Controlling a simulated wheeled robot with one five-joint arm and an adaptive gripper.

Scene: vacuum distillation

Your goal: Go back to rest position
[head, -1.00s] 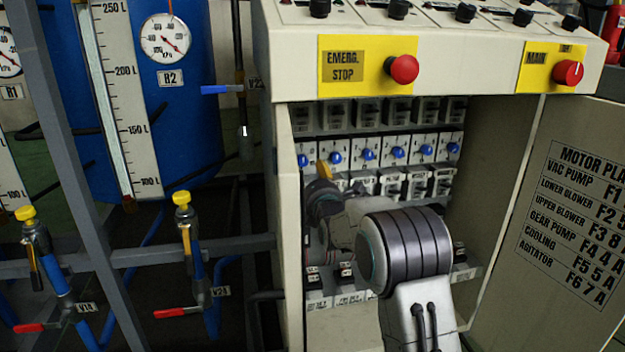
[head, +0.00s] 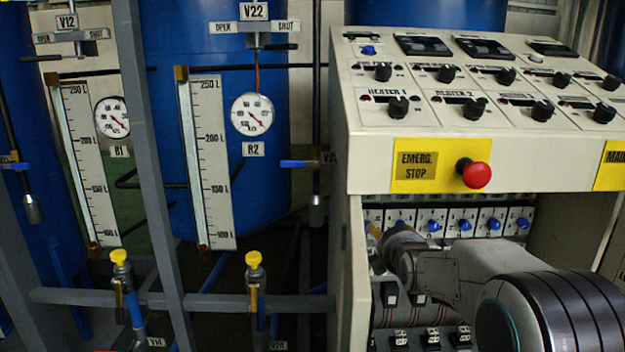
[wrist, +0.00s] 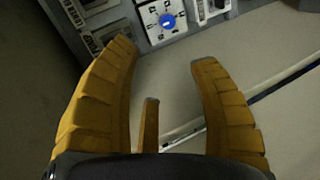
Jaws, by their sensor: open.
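My gripper (wrist: 165,75) shows in the wrist view with its yellow fingers spread and nothing between them. A white switch module with a blue knob (wrist: 167,20) lies beyond the fingertips, apart from them. In the head view my arm reaches into the open lower cabinet of the control panel (head: 349,260), in front of the row of blue-knobbed switches (head: 490,222). Only a bit of a yellow finger (head: 374,230) shows there, near the cabinet's left side; the rest of the gripper is hidden by my arm.
The red emergency stop button (head: 474,173) juts out above the cabinet opening. The cabinet's side walls and upper edge are close around my arm. At left stand blue tanks (head: 270,90), a grey frame (head: 150,150) and yellow-capped valves (head: 254,260).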

